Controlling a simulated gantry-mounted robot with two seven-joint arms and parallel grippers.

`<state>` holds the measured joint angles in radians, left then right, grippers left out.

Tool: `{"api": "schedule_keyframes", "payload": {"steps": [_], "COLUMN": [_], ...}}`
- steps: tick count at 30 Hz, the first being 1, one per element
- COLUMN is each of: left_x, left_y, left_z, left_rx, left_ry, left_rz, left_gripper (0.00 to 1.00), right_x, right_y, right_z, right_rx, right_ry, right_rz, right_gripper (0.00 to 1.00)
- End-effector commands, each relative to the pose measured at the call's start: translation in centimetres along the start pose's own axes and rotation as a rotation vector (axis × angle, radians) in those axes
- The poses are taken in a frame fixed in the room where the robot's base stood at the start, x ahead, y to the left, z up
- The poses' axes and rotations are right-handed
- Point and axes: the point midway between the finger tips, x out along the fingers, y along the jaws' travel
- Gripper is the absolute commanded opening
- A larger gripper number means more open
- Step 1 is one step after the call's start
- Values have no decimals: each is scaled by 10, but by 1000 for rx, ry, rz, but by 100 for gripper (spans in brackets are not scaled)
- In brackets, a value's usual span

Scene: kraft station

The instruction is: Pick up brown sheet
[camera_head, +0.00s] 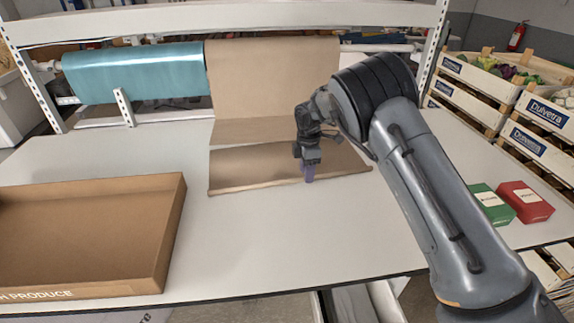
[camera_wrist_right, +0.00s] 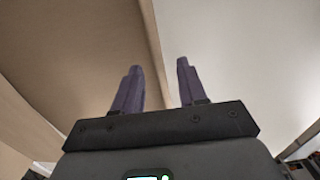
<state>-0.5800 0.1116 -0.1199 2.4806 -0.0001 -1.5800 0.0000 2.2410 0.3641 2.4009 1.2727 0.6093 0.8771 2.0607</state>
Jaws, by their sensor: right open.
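The brown sheet (camera_head: 245,170) lies on the white table, in front of the hanging brown paper roll. Its front edge looks slightly raised or curled. My right gripper (camera_head: 308,178) is at the sheet's front edge, right of its middle, with the fingers pointing down. In the right wrist view the two purple fingers (camera_wrist_right: 157,82) are apart, with nothing seen held between them. The sheet's edge (camera_wrist_right: 150,50) runs up between the fingertips there, with brown on the left and white table on the right. Whether the fingers touch the sheet I cannot tell. My left gripper is not in view.
A brown cardboard tray (camera_head: 176,230) stands at the front left of the table (camera_head: 300,250). A teal roll (camera_head: 135,72) and a brown paper roll (camera_head: 275,85) hang at the back. Green (camera_head: 490,203) and red (camera_head: 525,201) boxes lie at the right. The front middle is clear.

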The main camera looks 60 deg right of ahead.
Motion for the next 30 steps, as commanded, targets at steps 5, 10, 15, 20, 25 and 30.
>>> {"api": "schedule_keyframes", "payload": {"steps": [5,10,15,20,25,30], "left_x": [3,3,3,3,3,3], "left_y": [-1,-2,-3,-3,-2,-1], "left_z": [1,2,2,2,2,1], "left_rx": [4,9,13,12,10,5], "left_ry": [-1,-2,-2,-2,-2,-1], "left_rz": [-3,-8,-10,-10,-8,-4], "left_gripper": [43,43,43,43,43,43], "right_x": [14,14,13,13,13,12], "right_y": [0,0,0,0,0,0], "right_z": [0,0,0,0,0,0], "right_rx": [1,1,1,1,1,1], "right_ry": [0,1,1,0,0,1], "right_rz": [-1,0,0,0,0,0], "right_gripper": [42,42,18,0,0,0]}}
